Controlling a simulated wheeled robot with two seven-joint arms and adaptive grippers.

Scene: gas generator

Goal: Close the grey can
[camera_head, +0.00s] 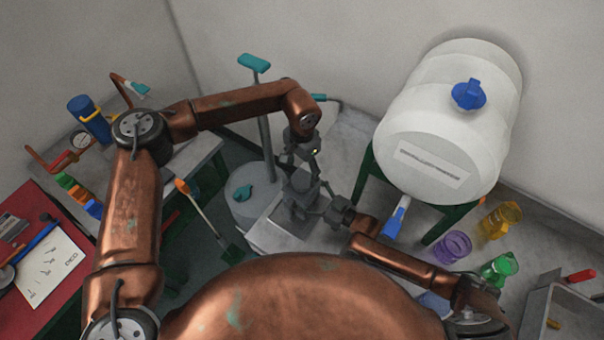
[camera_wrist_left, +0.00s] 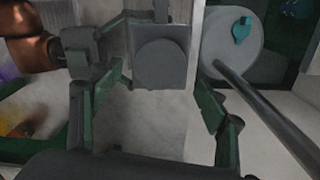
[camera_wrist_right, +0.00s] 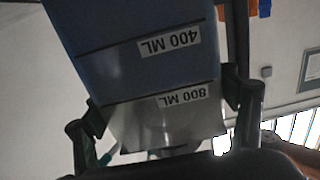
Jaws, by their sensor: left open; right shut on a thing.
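The dark grey can (camera_head: 301,186) is near the middle of the head view, partly covered by my arms. In the left wrist view the can (camera_wrist_left: 140,78) shows a round grey disc (camera_wrist_left: 161,62) on its near face; I cannot tell whether this lid is seated. My right gripper (camera_head: 318,207) is shut around the can's sides. The right wrist view shows the can's front (camera_wrist_right: 165,118) between the fingers, with upside-down "400 ML" and "800 ML" labels and a blue area. My left gripper (camera_head: 303,166) is open just over the can, its fingers apart and empty.
A pale drum with a teal cap (camera_wrist_left: 241,30) and a teal-handled pump (camera_head: 254,63) stand beside the can. A big white tank with a blue cap (camera_head: 469,94) is at right, with coloured cups (camera_head: 453,246) below it. A red bench (camera_head: 20,207) is at left.

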